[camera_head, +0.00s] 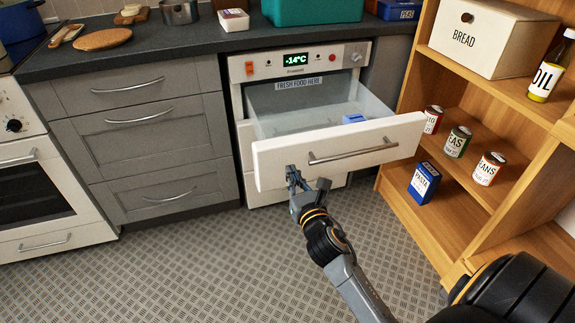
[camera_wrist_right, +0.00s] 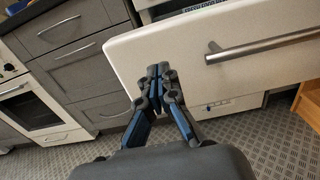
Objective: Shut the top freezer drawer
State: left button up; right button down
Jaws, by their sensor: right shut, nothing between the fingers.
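The top freezer drawer (camera_head: 275,166) is pulled well out of the white freezer (camera_head: 244,104). Its white front has a horizontal metal handle (camera_head: 352,152), and a small blue item (camera_head: 354,118) lies inside. My right gripper (camera_head: 293,172) is shut and empty in front of the drawer front, left of the handle. The right wrist view shows the closed fingertips (camera_wrist_right: 158,70) against the drawer front (camera_wrist_right: 150,45); I cannot tell whether they touch it. The drawer handle (camera_wrist_right: 262,46) is to their right there. My left gripper is not in view.
A wooden shelf (camera_head: 425,145) with cans and a blue pasta box (camera_head: 423,184) stands close on the right. Grey cabinets (camera_head: 140,135) and a white oven (camera_head: 35,190) are on the left. The patterned floor (camera_head: 200,265) before the freezer is clear.

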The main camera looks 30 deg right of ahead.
aim_at(284, 158)
jog(key=x, duration=0.4)
jog(key=shift+w, duration=0.1)
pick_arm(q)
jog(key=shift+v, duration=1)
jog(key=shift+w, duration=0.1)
pick_arm(e)
jog(key=shift+w, duration=0.15)
